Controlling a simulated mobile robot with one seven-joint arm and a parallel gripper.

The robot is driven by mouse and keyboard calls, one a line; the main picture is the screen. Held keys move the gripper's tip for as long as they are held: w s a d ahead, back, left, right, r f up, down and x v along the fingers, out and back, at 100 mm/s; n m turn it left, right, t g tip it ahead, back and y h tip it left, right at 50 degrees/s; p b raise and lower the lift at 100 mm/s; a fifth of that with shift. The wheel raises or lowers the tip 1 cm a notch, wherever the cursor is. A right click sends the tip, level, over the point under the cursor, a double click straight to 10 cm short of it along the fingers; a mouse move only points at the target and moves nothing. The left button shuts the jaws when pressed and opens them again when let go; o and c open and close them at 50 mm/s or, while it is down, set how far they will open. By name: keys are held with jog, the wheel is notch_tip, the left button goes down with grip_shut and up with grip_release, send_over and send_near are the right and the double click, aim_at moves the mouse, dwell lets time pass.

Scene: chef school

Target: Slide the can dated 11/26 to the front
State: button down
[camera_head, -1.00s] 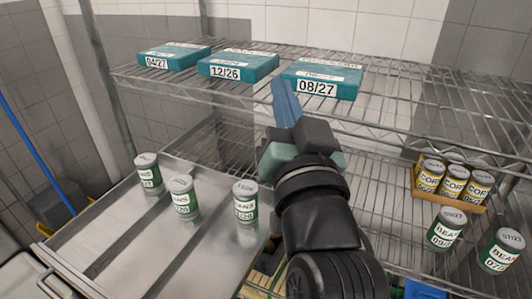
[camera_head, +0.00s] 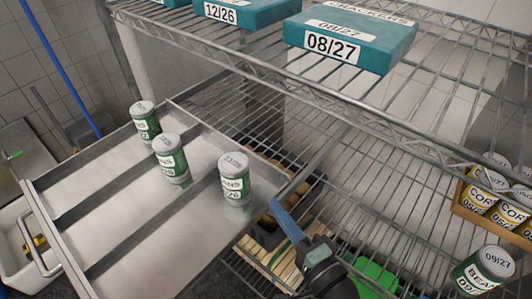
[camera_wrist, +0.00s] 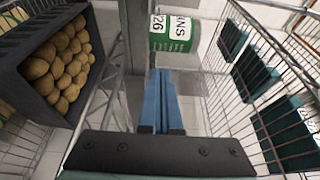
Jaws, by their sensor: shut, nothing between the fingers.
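Three green-and-white bean cans stand on a metal tray (camera_head: 115,250). The rightmost can (camera_head: 235,188) has a label ending in 26; its full date is hard to read. The middle can (camera_head: 171,163) and the left can (camera_head: 145,125) stand farther left and back. My gripper (camera_head: 273,205) has its blue fingers shut and empty, just right of the rightmost can at the tray's right edge. In the wrist view, a can (camera_wrist: 173,36) marked 26 is just beyond the closed blue fingertips (camera_wrist: 160,72). I cannot tell whether they touch it.
A wire shelf above holds teal cracker boxes, one dated 08/27 (camera_head: 352,38) and one dated 12/26 (camera_head: 240,12). At the right are a carton of corn cans (camera_head: 490,212) and a bean can dated 09/27 (camera_head: 485,270). A crate of potatoes (camera_wrist: 55,65) shows in the wrist view.

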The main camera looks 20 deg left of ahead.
aim_at(236, 178)
jog(key=p+x, duration=0.1)
jog(key=x, duration=0.9)
jog(key=shift+w+r, duration=0.1)
jog(key=shift+w, duration=0.15)
jog(key=shift+s, duration=0.1)
